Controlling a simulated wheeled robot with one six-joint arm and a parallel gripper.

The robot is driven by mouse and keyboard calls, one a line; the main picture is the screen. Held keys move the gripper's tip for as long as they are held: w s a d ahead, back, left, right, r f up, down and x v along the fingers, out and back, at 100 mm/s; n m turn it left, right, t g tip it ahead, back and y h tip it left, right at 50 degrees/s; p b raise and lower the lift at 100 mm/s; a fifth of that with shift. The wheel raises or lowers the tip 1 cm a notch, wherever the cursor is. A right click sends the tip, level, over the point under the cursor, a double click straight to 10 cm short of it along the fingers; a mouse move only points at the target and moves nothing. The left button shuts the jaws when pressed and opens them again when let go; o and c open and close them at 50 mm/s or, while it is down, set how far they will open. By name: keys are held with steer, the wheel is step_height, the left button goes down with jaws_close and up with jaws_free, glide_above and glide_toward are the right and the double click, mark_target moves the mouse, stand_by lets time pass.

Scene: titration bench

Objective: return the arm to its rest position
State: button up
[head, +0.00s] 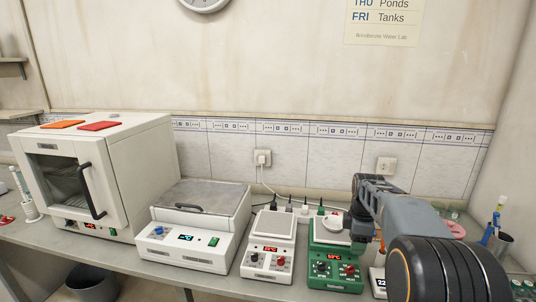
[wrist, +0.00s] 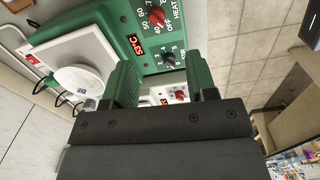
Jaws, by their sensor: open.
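My gripper (wrist: 161,78) shows in the wrist view with its two green fingers apart and nothing held between them. In the head view my arm (head: 395,208) reaches in from the lower right, its far end beside the green hotplate (head: 337,262); the fingers cannot be made out there. The green hotplate also shows in the wrist view (wrist: 140,20), with a lit red display and a white top. A round white dish (wrist: 80,80) sits on that top, apart from the fingers.
A white hotplate (head: 268,262) stands left of the green one. Further left are a lidded white bath (head: 190,250) and a white oven (head: 110,170). Wall sockets (head: 262,158) with cables are behind. Bottles and small items (head: 495,230) stand at the right, partly behind my arm.

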steer(key=s+a+m+t, duration=0.1)
steer(key=s+a+m, duration=0.2)
steer(key=s+m, duration=0.2)
steer(key=s+a+m+t, duration=0.1)
steer(key=s+a+m, duration=0.3)
steer(key=s, duration=0.5)
steer(key=s+a+f+m+t, duration=0.1)
steer(key=s+a+m, duration=0.2)
steer(key=s+m, duration=0.2)
steer(key=shift+s+a+m+t, duration=0.15)
steer(key=shift+s+m+t, duration=0.15)
steer(key=shift+s, duration=0.9)
